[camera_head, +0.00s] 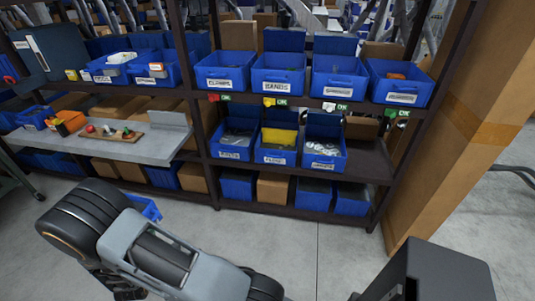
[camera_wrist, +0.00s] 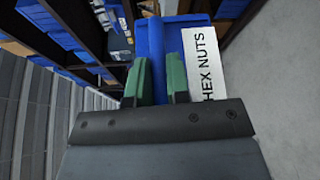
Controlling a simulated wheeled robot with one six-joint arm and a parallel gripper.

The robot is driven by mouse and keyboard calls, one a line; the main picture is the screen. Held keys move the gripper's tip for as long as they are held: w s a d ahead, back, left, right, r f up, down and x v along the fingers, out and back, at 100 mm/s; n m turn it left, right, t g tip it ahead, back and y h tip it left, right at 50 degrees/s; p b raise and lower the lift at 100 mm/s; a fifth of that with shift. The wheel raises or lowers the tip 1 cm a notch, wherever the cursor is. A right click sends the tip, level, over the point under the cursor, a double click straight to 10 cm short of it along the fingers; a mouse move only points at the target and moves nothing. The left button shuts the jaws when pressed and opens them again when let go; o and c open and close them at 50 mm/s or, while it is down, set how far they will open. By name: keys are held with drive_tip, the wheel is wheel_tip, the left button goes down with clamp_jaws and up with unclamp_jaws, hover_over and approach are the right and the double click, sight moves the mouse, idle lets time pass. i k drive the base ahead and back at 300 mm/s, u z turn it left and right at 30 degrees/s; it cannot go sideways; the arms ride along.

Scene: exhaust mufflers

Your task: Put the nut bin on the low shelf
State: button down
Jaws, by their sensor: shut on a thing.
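The nut bin (camera_wrist: 148,38) is blue with a white label reading "HEX NUTS" in the wrist view. My gripper (camera_wrist: 157,80) is shut on its front, with a green finger on each side of the gripped blue part. In the head view a piece of a blue bin (camera_head: 146,208) shows past my arm, held out over the floor; my arm hides most of it. The lower shelf of the rack (camera_head: 370,165) holds three labelled blue bins. A bare stretch lies at its right end, with a cardboard box behind.
Blue bins, one labelled "BANDS" (camera_head: 283,80), fill the shelf above. A bottom level below holds blue bins (camera_head: 314,192) and a cardboard box. A grey bench (camera_head: 150,150) with small coloured items stands left. A large cardboard column (camera_head: 470,110) stands right. The floor (camera_head: 330,245) in front is clear.

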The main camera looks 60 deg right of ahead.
sight(363, 172)
drive_tip(key=u, duration=1.5)
drive_tip(key=k, duration=2.5)
drive_tip(key=z, duration=1.55)
drive_tip(key=i, duration=0.5)
